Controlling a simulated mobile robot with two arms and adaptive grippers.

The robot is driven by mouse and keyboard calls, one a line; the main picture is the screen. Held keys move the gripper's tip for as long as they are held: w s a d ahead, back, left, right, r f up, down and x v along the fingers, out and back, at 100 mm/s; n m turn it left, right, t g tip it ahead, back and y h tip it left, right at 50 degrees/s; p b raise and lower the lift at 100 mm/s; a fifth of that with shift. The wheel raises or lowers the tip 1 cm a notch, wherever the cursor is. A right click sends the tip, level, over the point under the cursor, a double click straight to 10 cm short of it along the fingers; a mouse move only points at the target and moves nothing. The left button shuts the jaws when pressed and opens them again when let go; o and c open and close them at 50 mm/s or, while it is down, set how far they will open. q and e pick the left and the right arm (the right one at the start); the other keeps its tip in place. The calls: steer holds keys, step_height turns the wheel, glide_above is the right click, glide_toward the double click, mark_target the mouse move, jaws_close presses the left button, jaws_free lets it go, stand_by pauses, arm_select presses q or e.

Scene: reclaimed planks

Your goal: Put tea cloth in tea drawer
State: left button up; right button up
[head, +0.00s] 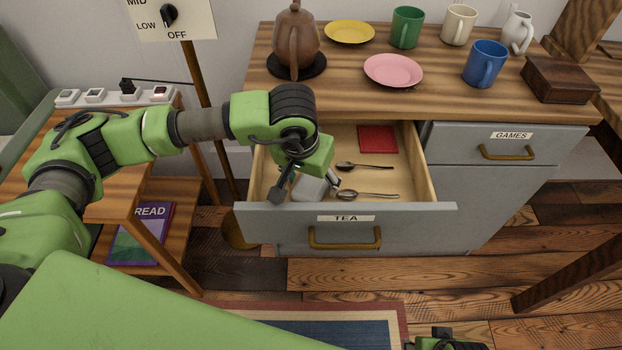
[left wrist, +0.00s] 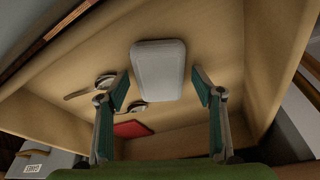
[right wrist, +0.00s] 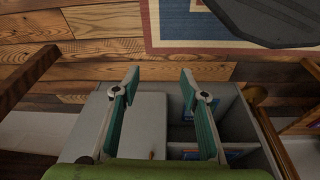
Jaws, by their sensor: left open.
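The tea drawer (head: 346,225) is pulled open, its front labelled TEA. A pale grey rounded, flat bundle (head: 311,188), which looks like the tea cloth, lies in its front left part. It also shows in the left wrist view (left wrist: 158,70), on the drawer floor between the spread fingertips. My left gripper (head: 306,186) is open, reaching down into the drawer over the bundle; the arm partly hides it. My right gripper (right wrist: 160,82) is open and empty, away from the drawer; only a bit of it shows at the bottom of the head view.
Two spoons (head: 368,195) and a red square (head: 377,139) lie in the drawer. The closed GAMES drawer (head: 505,145) is to the right. A teapot (head: 295,40), plates and several mugs stand on the top above.

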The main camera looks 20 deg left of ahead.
mark_target(305, 194)
arm_select(q)
steer(key=shift+r, duration=0.2)
steer(key=p+v, duration=0.1)
steer(key=v, duration=1.1)
arm_select(e)
steer(key=f, duration=0.5)
steer(key=shift+s, duration=0.3)
arm_select(q)
steer(key=shift+p, duration=0.3)
